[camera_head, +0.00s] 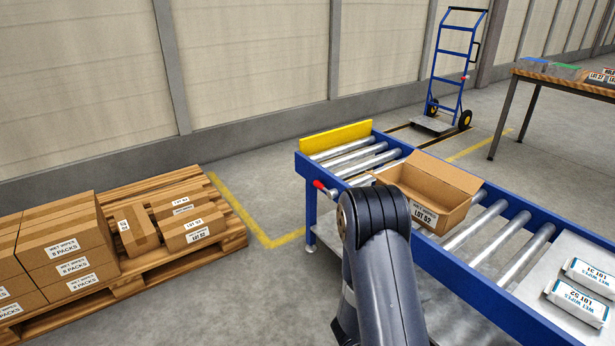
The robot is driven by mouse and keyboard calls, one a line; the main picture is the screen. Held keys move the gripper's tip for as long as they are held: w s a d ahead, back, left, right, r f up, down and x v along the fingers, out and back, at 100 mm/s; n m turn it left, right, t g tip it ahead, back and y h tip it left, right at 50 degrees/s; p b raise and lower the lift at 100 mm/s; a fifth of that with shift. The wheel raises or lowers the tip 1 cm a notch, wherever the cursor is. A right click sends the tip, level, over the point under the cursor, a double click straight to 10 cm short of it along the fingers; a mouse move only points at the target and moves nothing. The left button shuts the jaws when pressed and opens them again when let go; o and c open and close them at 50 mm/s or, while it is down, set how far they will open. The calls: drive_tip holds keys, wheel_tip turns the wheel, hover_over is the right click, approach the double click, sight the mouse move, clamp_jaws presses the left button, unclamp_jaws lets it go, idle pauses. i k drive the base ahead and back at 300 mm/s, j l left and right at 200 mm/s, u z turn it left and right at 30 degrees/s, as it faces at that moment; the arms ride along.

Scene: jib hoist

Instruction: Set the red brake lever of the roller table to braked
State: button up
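The roller table (450,282) has a blue frame, bare metal rollers and a yellow end stop (337,136) at its far left end. The brake lever (320,185) has a red knob and a short metal stem at the left side of the frame, near the corner. The knob points out to the left, and I cannot tell from this view whether that is braked or released. My arm rises from the bottom middle, and its dark joint is close to the right of the lever. My gripper does not show; no fingers are visible.
An open carton (431,190) stands on the rollers, right behind my arm. White wipes packs (577,300) lie on the plate at right. A pallet (235,235) with boxes stands at left. A blue hand truck (456,60) and a table (560,82) are behind. Floor left of the lever is clear.

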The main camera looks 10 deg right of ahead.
sight(332, 193)
drive_tip(key=i+j+z, duration=0.1)
drive_tip(key=i+j, duration=0.4)
drive_tip(key=i+j+z, duration=0.1)
drive_tip(key=i+j, duration=0.4)
drive_tip(key=i+j+z, duration=0.1)
drive_tip(key=i+j, duration=0.4)
drive_tip(key=j, duration=0.15)
drive_tip(key=i+j+z, duration=0.1)
drive_tip(key=i+j, duration=0.35)
drive_tip(key=j, duration=0.15)
